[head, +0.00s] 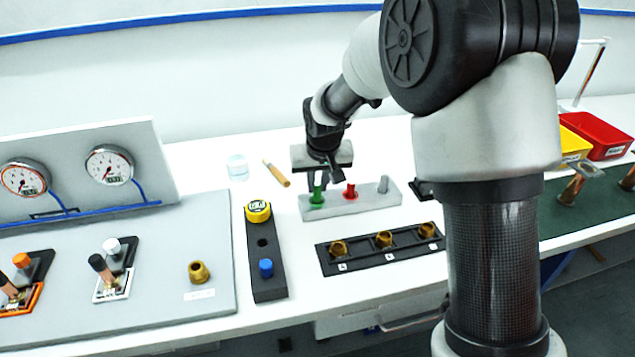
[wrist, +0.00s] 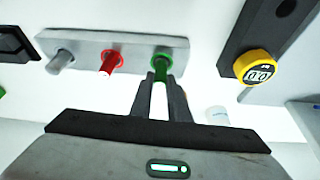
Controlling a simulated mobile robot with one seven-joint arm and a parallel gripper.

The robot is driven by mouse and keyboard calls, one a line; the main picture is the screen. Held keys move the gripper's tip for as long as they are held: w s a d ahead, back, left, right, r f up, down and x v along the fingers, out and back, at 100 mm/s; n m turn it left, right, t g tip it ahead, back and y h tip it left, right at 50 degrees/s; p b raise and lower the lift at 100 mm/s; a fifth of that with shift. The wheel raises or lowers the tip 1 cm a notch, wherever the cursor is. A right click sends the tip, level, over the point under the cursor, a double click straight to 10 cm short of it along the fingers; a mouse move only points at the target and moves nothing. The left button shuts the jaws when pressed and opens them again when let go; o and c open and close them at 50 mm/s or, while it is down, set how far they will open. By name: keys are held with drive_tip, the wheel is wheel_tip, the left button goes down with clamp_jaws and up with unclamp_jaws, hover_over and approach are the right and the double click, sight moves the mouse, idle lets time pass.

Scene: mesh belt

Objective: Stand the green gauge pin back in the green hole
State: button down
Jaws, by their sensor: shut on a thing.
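The green gauge pin (head: 317,194) is upright at the left end of the grey block (head: 345,206). My gripper (head: 318,184) is above the block, with its fingers shut on the pin's upper part. In the wrist view the green pin (wrist: 160,70) runs from between my fingertips (wrist: 160,78) to the green ring (wrist: 162,52) around the green hole. Its lower end appears to be in that ring; how deep it sits I cannot tell. The hole itself is hidden by the pin.
A red pin (head: 350,190) and a grey pin (head: 383,184) stand in the same block, to the right. A black holder (head: 268,283) with a yellow gauge (head: 257,211) is at left. A black tray (head: 358,263) with brass fittings lies in front.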

drive_tip(key=shift+f+b, duration=0.4)
drive_tip(key=shift+f, duration=0.2)
drive_tip(key=c, duration=1.6)
unclamp_jaws()
drive_tip(key=p+v, duration=0.1)
drive_tip(key=v, duration=1.6)
drive_tip(key=shift+r, duration=0.2)
drive_tip(key=s+d+r+m+p, duration=0.1)
drive_tip(key=s+d+r+p, duration=0.4)
drive_tip(key=s+d+r, duration=0.5)
drive_tip(key=shift+m+t+h, duration=0.5)
drive_tip(key=shift+m+t, duration=0.1)
drive_tip(key=shift+m, duration=0.1)
drive_tip(key=s+d+p, duration=0.1)
drive_tip(key=s, duration=0.3)
drive_tip(key=s+d+p, duration=0.1)
drive_tip(key=s+d, duration=0.1)
drive_tip(key=s, duration=0.3)
drive_tip(key=s+d+p, duration=0.2)
drive_tip(key=s, duration=0.3)
drive_tip(key=shift+s+d+r, duration=0.15)
drive_tip(key=shift+s+r, duration=0.05)
drive_tip(key=shift+r, duration=0.1)
